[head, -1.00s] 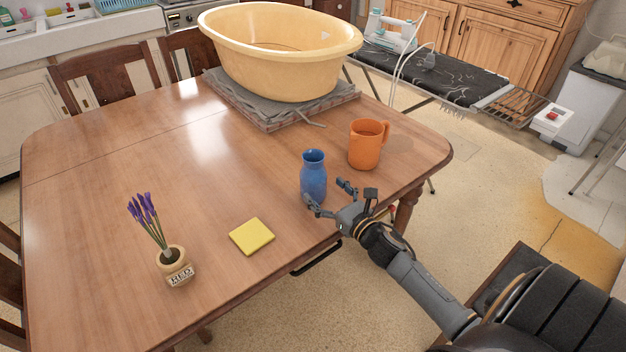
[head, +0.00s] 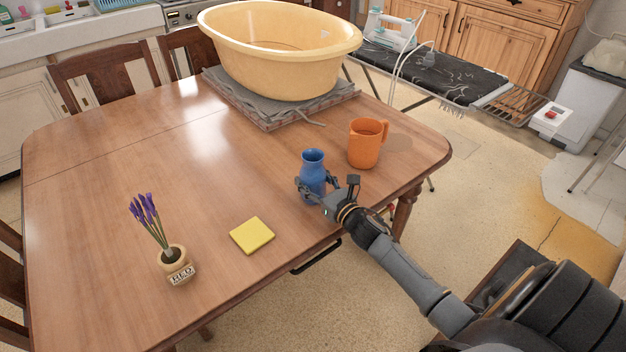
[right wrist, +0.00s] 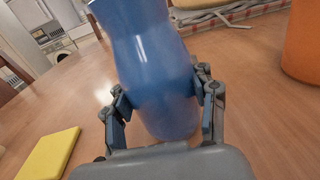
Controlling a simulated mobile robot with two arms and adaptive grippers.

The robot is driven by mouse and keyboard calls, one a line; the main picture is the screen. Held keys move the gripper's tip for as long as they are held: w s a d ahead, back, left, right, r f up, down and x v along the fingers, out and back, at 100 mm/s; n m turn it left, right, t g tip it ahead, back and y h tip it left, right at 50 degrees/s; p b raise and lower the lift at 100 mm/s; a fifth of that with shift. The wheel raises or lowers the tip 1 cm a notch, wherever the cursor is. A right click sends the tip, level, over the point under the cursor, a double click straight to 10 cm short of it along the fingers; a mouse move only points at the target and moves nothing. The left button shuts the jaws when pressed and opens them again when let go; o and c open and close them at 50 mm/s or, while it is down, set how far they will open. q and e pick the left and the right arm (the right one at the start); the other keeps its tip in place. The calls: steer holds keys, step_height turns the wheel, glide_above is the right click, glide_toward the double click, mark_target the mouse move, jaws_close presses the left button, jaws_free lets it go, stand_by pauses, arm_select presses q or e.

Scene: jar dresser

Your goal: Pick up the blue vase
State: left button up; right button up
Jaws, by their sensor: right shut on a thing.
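The blue vase (head: 312,165) stands upright on the wooden table near its front right edge. My right gripper (head: 315,190) is shut around the lower body of the vase in the head view. In the right wrist view the vase (right wrist: 152,60) sits between the two fingers of the gripper (right wrist: 160,100), one on each side. The vase's base seems to be on the table surface. My left gripper is not in view.
An orange mug (head: 364,146) stands just behind and right of the vase. A yellow pad (head: 251,235) and a potted purple plant (head: 177,263) are to the left. A large yellow tub (head: 285,65) sits at the back. The table (head: 110,200) is clear at centre left.

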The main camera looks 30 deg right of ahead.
mark_target(320, 175)
steer(key=c, duration=0.3)
steer(key=shift+r, duration=0.1)
steer(key=shift+r, duration=0.5)
step_height(320, 175, up, 3)
steer(key=shift+s+f, duration=0.15)
steer(key=s+a+r, duration=0.2)
steer(key=s+r, duration=0.1)
steer(key=s, duration=0.1)
steer(key=s+a+r, duration=0.1)
steer(key=s+r, duration=0.2)
steer(key=s, duration=0.1)
steer(key=s+a+r+p, duration=0.1)
steer(key=s+a+r, duration=0.1)
steer(key=s+r, duration=0.1)
steer(key=shift+s+a+r, duration=0.15)
steer(key=shift+s+a, duration=0.15)
steer(key=shift+s, duration=0.5)
